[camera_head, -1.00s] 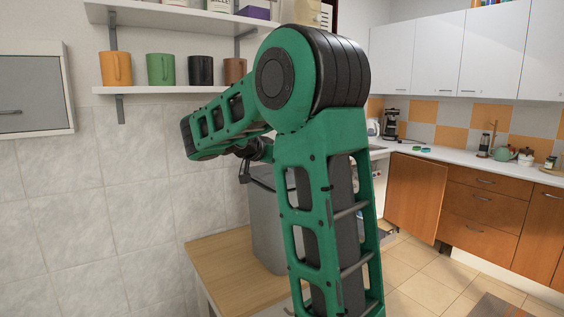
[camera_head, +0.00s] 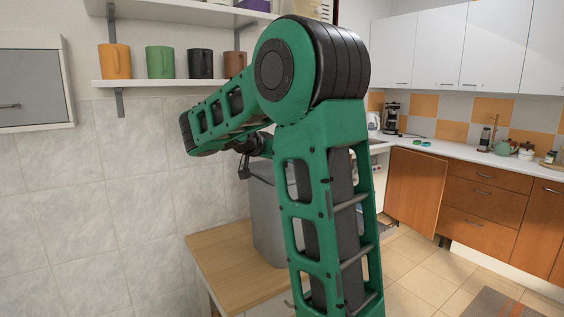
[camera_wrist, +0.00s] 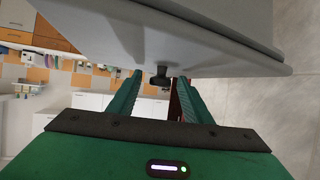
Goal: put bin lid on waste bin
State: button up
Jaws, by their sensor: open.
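The grey waste bin (camera_head: 268,215) stands upright on a wooden-topped table, partly hidden behind my arm. In the wrist view, which is upside down, the grey lid (camera_wrist: 215,62) with its rim lies across the top of the bin (camera_wrist: 235,18). The lid appears to rest on the bin, but the seam is only partly visible. A small dark knob (camera_wrist: 160,76) stands out from the lid. My gripper (camera_wrist: 160,80) is open, with one green finger on either side of the knob and gaps showing. In the head view the fingers are mostly hidden near the bin's top.
The wooden tabletop (camera_head: 225,262) has bare room left of the bin. A tiled wall is close behind. The kitchen counter (camera_head: 460,158) is away to the right.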

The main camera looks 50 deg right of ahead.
jog(key=v, duration=1)
jog(key=shift+w+a+r, duration=0.1)
jog(key=shift+w+a, duration=0.05)
jog(key=shift+a, duration=0.1)
